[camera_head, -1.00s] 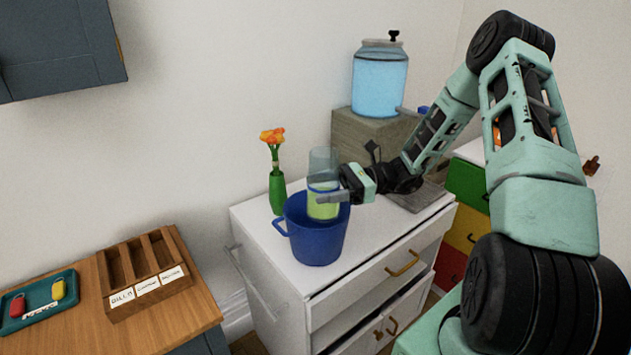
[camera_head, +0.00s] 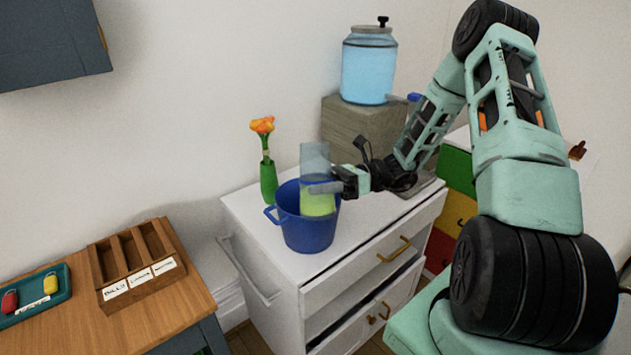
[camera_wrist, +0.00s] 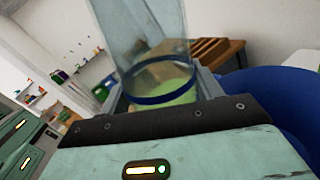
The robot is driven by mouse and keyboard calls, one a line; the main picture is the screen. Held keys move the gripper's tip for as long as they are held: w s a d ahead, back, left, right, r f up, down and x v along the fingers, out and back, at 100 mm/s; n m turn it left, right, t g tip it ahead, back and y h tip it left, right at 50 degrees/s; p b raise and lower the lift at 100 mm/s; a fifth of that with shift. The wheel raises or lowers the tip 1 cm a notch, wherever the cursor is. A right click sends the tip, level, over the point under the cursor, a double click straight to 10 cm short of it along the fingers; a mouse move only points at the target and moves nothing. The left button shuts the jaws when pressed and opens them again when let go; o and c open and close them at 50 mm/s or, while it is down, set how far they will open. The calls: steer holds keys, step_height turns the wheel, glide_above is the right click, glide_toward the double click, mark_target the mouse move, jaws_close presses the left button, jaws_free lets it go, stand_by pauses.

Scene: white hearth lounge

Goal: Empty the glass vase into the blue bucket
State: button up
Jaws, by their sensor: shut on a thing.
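The glass vase (camera_head: 315,160) is clear, with yellow-green liquid (camera_head: 318,204) in its lower part. My gripper (camera_head: 326,187) is shut on the vase from the right and holds it nearly upright. The vase overlaps the blue bucket (camera_head: 306,233) in the head view; its lower end appears at or inside the bucket's opening. In the wrist view the vase (camera_wrist: 140,35) stands between the fingers, with the green liquid (camera_wrist: 165,85) showing through a dark blue ring. The bucket (camera_wrist: 270,100) shows there at the right. The bucket's contents are hidden.
The bucket stands on a white cabinet (camera_head: 255,215). A green vase (camera_head: 268,180) with orange flowers stands behind its left side. A water dispenser (camera_head: 368,70) sits on a grey wooden block (camera_head: 350,120) at the back. A wooden sorter (camera_head: 135,270) is on the table at left.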

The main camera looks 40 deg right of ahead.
mark_target(331, 196)
steer(key=shift+s+a+r+m, duration=0.1)
steer(key=shift+s+a+m, duration=0.15)
steer(key=shift+s+m, duration=0.45)
steer(key=shift+s+a+f+m+t+b, duration=0.1)
steer(key=shift+f+m+t+b, duration=0.05)
steer(key=shift+f+m+b, duration=0.4)
steer(key=shift+s+a+f+m+t+b, duration=0.1)
steer(key=shift+f+m+t+b, duration=0.05)
steer(key=shift+f+m+b, duration=0.45)
steer(key=shift+s+a+m, duration=0.1)
steer(key=shift+s+m, duration=0.25)
steer(key=shift+m, duration=0.6)
steer(key=m, duration=0.2)
steer(key=m+t+b, duration=0.1)
steer(key=shift+s+a+f+m+b, duration=0.1)
steer(key=shift+s+f+m+b, duration=0.1)
steer(key=shift+s+m+b, duration=0.15)
steer(key=shift+r+m+p, duration=0.15)
steer(key=shift+m+p, duration=0.1)
steer(key=shift+p, duration=0.1)
steer(key=shift+s+m+p, duration=0.1)
steer(key=shift+m+p, duration=0.7)
steer(key=shift+p, duration=0.65)
steer(key=shift+d+r+m+p, duration=0.5)
steer(key=shift+m+p, duration=0.3)
steer(key=shift+p, duration=0.65)
